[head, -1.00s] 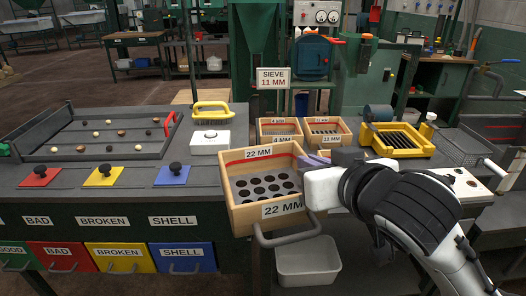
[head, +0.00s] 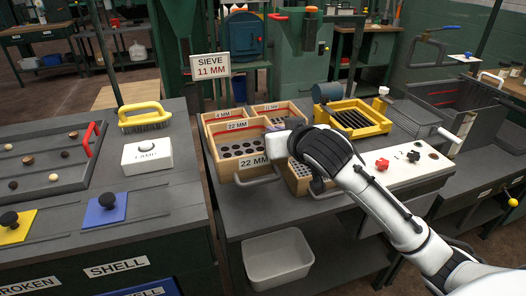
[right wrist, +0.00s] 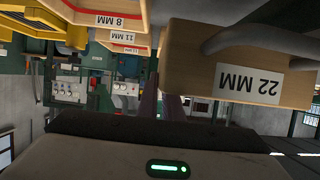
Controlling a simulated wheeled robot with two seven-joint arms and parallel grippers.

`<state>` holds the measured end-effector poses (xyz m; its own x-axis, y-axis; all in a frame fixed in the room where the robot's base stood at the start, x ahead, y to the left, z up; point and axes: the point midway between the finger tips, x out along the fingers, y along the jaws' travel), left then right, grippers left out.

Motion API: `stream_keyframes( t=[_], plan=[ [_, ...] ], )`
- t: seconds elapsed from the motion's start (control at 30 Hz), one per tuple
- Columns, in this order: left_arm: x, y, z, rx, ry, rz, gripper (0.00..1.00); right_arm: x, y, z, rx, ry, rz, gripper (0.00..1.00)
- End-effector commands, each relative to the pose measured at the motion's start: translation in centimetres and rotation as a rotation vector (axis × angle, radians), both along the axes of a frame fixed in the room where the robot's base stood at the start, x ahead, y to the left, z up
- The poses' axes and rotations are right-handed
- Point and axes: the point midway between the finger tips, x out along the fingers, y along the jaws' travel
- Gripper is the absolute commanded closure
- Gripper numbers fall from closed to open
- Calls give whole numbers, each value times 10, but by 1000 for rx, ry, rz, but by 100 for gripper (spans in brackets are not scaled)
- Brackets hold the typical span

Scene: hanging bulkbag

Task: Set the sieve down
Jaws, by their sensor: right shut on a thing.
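The sieve is a wooden box marked 22 MM (head: 238,164) with dark round holes and a grey front handle. In the head view it is level at the left part of the right bench, just in front of other sieves. I cannot tell whether its base touches the bench top. My right gripper (head: 277,140) is shut on its right side wall. In the right wrist view the fingers (right wrist: 160,105) are beside the sieve (right wrist: 225,70), which appears upside down there. My left gripper is out of view.
A yellow-framed tray (head: 353,119) is behind to the right. A white bin (head: 277,262) sits on the lower shelf. An 11 MM sign (head: 210,66) stands behind.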

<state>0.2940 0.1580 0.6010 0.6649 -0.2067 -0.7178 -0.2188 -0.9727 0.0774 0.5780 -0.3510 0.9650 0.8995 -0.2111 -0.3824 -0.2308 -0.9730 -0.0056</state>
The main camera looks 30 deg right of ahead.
Motion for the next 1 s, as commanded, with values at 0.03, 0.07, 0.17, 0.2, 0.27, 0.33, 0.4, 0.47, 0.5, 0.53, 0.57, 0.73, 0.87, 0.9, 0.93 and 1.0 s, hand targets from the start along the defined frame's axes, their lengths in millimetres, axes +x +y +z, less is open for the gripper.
stream_keyframes(
  t=[0.03,0.07,0.17,0.2,0.27,0.33,0.4,0.47,0.5,0.53,0.57,0.73,0.87,0.9,0.93,1.0],
  plan=[
    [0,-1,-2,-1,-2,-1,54,0,-4,-10,-1,2,-5,100],
    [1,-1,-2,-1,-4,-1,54,1,-4,-16,-1,1,-5,100],
    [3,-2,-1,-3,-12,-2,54,1,-5,-33,-2,2,-6,100],
    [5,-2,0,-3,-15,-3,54,1,-4,-39,-1,0,-4,100],
    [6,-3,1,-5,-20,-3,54,1,-4,-45,-1,0,-5,100],
    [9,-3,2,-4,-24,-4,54,1,-4,-50,-2,-2,-4,100],
    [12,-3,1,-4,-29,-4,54,1,-4,-59,-2,0,-5,100],
    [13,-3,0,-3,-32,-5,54,0,-4,-70,0,1,-4,100],
    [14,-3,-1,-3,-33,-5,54,0,-4,-77,-3,2,-4,100],
    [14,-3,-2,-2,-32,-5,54,0,-4,-82,-2,2,-3,100],
    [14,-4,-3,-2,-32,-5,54,0,-4,-87,-1,1,-4,100],
    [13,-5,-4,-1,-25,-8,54,1,-4,-98,-1,-2,-3,100],
    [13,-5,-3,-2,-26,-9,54,1,-3,-98,0,-3,-4,100],
    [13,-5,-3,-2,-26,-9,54,1,-3,-98,0,-3,-4,100],
    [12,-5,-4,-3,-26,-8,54,1,-3,-98,0,-3,-4,100],
    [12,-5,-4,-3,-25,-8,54,1,-3,-99,0,-3,-4,100]
  ],
)
